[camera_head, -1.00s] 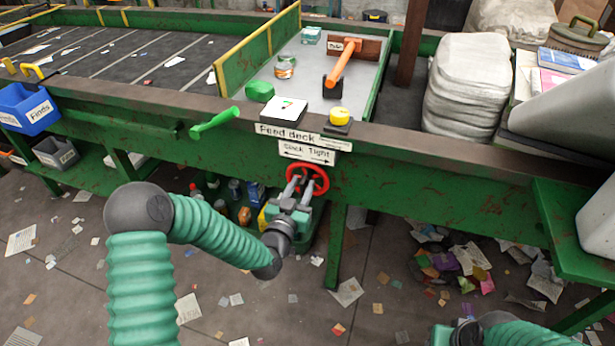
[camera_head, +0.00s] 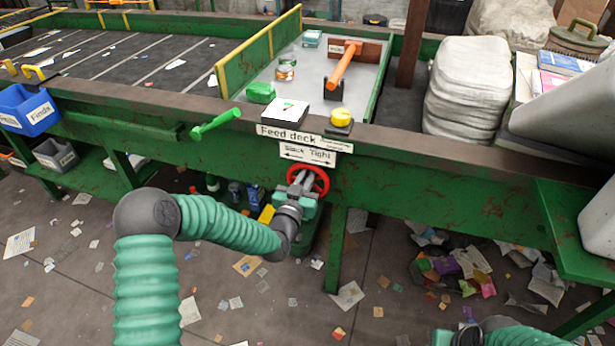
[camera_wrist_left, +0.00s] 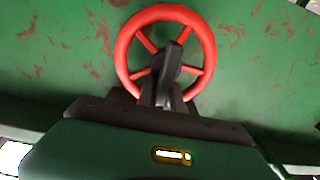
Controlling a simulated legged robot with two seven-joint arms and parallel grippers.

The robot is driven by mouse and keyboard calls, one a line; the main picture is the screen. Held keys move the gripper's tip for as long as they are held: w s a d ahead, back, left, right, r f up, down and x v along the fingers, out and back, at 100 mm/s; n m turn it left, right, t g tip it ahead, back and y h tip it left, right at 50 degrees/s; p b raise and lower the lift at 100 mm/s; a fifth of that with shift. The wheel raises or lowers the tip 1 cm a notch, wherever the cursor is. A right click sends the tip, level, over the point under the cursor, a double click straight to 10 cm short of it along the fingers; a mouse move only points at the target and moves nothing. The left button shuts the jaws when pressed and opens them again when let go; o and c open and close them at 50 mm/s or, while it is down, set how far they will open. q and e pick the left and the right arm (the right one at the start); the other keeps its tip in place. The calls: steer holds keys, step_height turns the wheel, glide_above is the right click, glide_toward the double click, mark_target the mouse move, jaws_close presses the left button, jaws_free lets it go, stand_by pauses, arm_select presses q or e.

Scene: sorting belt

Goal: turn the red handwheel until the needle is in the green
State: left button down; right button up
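The red handwheel (camera_head: 325,186) is on the green front of the deck, under a sign reading Slack and Tight (camera_head: 307,154). It fills the upper middle of the left wrist view (camera_wrist_left: 208,50). My left gripper (camera_head: 299,181) is at the wheel, its dark fingers (camera_wrist_left: 168,72) close together over the hub and spokes. They look shut on the middle of the wheel, though the contact is partly hidden. A white box face with a small green and dark mark (camera_head: 288,110) is on the deck edge; I cannot read a needle. My right gripper's body (camera_head: 442,337) shows at the bottom edge, its fingers out of frame.
A green lever (camera_head: 216,123) and a yellow button (camera_head: 340,116) are on the deck edge above the wheel. A table leg (camera_head: 337,245) stands below, to the right. A blue bin (camera_head: 28,108) is at the left. Paper scraps litter the floor.

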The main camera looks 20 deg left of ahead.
arm_select(q)
steer(key=shift+s+f, duration=0.1)
steer(key=shift+f, duration=0.35)
steer(key=shift+a+n, duration=0.2)
steer(key=shift+n, duration=0.6)
steer(key=n, duration=0.3)
steer(key=shift+a+f+p, duration=0.3)
steer(key=shift+f+p, duration=0.05)
steer(key=c, duration=1.5)
jaws_free()
steer(key=shift+r, duration=0.2)
steer(key=shift+r, duration=0.1)
